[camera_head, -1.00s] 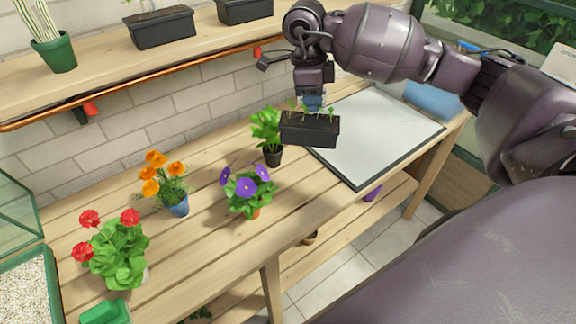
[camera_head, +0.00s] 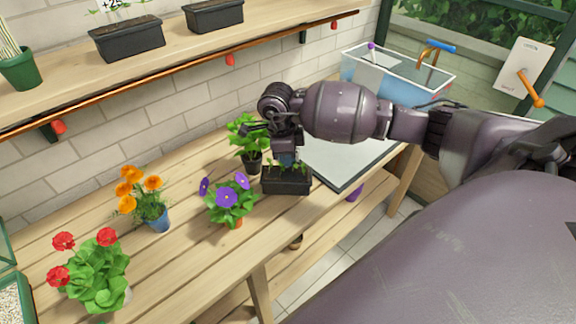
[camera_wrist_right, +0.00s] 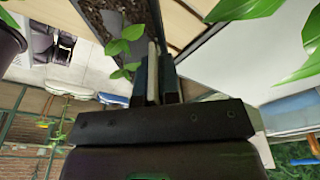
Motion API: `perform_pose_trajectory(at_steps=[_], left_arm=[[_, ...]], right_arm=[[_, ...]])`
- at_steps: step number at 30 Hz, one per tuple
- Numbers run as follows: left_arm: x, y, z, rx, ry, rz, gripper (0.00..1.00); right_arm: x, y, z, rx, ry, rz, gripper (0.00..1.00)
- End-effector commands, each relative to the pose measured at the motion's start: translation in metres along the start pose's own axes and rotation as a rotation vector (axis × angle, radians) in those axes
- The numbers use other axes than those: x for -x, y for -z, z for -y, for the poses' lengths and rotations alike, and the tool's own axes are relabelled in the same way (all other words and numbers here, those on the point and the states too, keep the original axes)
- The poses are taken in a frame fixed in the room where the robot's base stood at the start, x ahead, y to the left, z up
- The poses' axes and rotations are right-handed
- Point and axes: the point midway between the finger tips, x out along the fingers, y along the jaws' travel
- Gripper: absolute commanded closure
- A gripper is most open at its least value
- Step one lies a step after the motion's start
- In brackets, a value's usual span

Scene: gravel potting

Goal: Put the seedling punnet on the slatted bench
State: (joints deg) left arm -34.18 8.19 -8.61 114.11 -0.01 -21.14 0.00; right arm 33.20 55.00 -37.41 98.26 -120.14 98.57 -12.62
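The seedling punnet (camera_head: 287,182) is a small black tray with soil and green seedlings. It is level, at the slatted bench (camera_head: 190,250), between the purple-flowered pot and the grey mat; whether its base touches the slats is hard to tell. My right gripper (camera_head: 286,162) is above it, with the fingers down at its rim. In the right wrist view, the close-set fingers (camera_wrist_right: 155,82) are at the edge of the punnet (camera_wrist_right: 118,15), shut on it. Its far side is partly hidden by the gripper. My left gripper is not in view.
A leafy pot (camera_head: 252,162) stands close behind the punnet and a purple-flowered pot (camera_head: 230,200) close left. Orange (camera_head: 148,205) and red (camera_head: 95,270) flowers stand further left. A grey mat (camera_head: 345,165) lies right. Black planters (camera_head: 128,40) sit on the shelf above.

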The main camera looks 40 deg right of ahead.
Motion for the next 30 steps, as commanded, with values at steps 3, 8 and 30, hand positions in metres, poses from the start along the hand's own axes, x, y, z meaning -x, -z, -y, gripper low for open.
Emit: perform_pose_trajectory(at_steps=[3,8,30], left_arm=[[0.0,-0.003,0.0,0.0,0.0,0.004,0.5],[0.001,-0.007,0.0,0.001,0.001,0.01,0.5],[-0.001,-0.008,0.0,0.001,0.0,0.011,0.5]], right_arm=[[-0.019,-0.003,-0.001,0.0,-0.004,-0.002,1.0],[-0.032,-0.005,0.0,-0.001,-0.001,-0.001,1.0],[-0.034,-0.005,0.0,0.0,0.0,-0.001,0.71]])
